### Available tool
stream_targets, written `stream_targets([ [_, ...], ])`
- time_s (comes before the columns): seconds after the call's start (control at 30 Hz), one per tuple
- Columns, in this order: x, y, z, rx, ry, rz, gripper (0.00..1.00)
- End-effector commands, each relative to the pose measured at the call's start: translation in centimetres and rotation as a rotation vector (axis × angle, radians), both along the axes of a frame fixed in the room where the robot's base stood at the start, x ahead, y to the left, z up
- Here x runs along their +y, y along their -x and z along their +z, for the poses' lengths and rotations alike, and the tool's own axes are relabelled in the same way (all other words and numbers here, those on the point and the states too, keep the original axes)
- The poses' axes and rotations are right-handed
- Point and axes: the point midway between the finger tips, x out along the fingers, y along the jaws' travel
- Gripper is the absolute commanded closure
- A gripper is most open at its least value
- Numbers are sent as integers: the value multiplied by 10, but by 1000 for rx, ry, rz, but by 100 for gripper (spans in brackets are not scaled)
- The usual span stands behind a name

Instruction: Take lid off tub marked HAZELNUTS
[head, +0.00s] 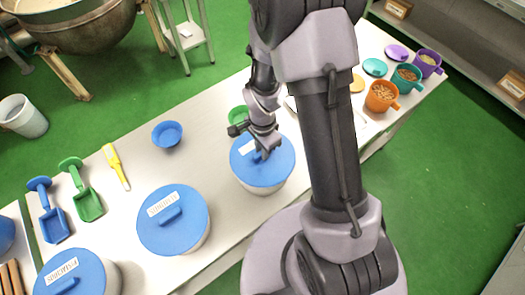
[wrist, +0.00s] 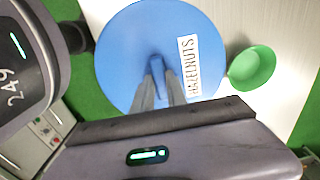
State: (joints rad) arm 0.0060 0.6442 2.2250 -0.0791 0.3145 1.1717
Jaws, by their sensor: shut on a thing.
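The tub marked HAZELNUTS (head: 258,187) is white and stands near the table's front edge, in the middle of the head view. Its round blue lid (head: 277,172) sits on top of it. In the wrist view the lid (wrist: 125,45) carries a white label (wrist: 188,66) reading HAZELNUTS, beside a raised blue handle. My gripper (wrist: 160,78) is over the lid with its two fingers shut on the handle (wrist: 158,63). In the head view my gripper (head: 264,152) partly covers the lid and its label. The tub's inside is hidden.
Another blue-lidded tub (head: 188,232) stands to the left, with one more (head: 85,277) beyond it. A green bowl (wrist: 252,67) is close beside the lid. A blue bowl (head: 167,134), scoops (head: 85,195) and colored cups (head: 381,97) are also on the table.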

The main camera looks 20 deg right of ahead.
Motion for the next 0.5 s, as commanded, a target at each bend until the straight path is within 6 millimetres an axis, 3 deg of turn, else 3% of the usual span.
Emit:
stream_targets([
  [0.23,0,-1,33,-3,0,1,100],
  [0.5,36,-52,36,-2,-1,3,100],
])
